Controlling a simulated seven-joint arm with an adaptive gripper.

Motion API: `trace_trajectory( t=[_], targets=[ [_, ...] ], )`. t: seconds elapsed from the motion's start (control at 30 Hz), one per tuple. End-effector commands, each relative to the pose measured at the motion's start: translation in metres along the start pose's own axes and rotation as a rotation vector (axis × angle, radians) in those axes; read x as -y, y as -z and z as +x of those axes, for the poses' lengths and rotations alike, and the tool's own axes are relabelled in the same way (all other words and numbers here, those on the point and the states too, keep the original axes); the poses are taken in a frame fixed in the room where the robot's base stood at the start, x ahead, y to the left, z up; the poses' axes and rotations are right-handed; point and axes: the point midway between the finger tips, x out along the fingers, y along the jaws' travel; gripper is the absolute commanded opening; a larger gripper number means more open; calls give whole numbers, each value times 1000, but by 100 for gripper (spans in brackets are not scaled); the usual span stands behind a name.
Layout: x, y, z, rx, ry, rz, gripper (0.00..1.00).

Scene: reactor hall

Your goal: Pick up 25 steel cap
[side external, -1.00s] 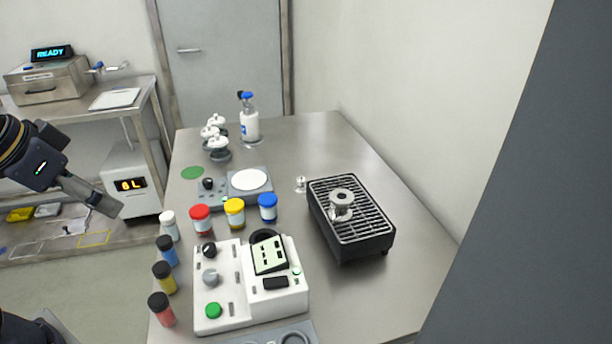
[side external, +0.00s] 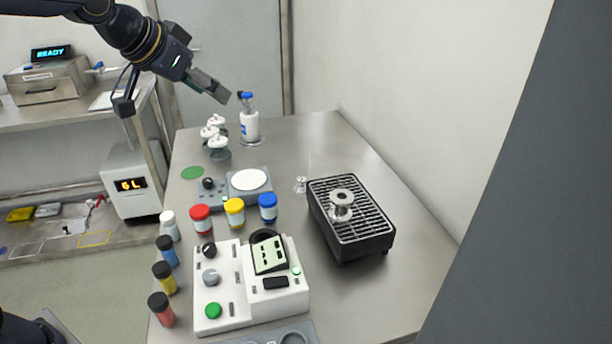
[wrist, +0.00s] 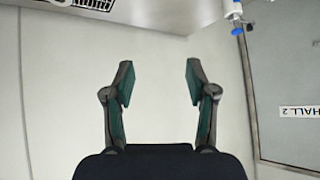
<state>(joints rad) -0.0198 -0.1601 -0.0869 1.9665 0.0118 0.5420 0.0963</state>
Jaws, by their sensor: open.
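My gripper (side external: 222,95) is high over the back left of the table in the side view, close in the picture to the white bottle with the blue top. In the wrist view my gripper (wrist: 158,75) is open, with nothing between its green-padded fingers. A silver, round, flanged metal piece (side external: 342,198) sits on the black slatted rack (side external: 375,245), well away from my gripper. I cannot tell whether it is the 25 steel cap, as no marking is readable. A small clear piece (side external: 300,185) stands left of the rack.
The white bottle (side external: 250,126) and several white-topped pieces (side external: 217,142) stand at the back. Red (side external: 202,221), yellow (side external: 234,213) and blue (side external: 268,208) lidded jars stand behind the white control box (side external: 240,310). The back right of the steel table (side external: 310,135) is clear.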

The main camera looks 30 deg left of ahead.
Motion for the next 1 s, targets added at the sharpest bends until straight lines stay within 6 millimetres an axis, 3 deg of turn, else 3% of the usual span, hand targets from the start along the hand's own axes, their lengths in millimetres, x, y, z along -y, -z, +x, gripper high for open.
trace_trajectory(
  t=[0.03,0.17,0.33,0.4,0.53,0.67,1.0],
  targets=[
    [-2,12,32,14,-14,8,57],
    [-9,26,108,42,-49,14,57],
    [-17,4,186,127,-90,0,57],
    [-20,-10,205,165,-101,-6,57],
    [-23,-30,225,211,-111,-12,57],
    [-25,-37,245,218,-112,-13,57],
    [-34,-52,319,216,-111,-12,57]
  ],
)
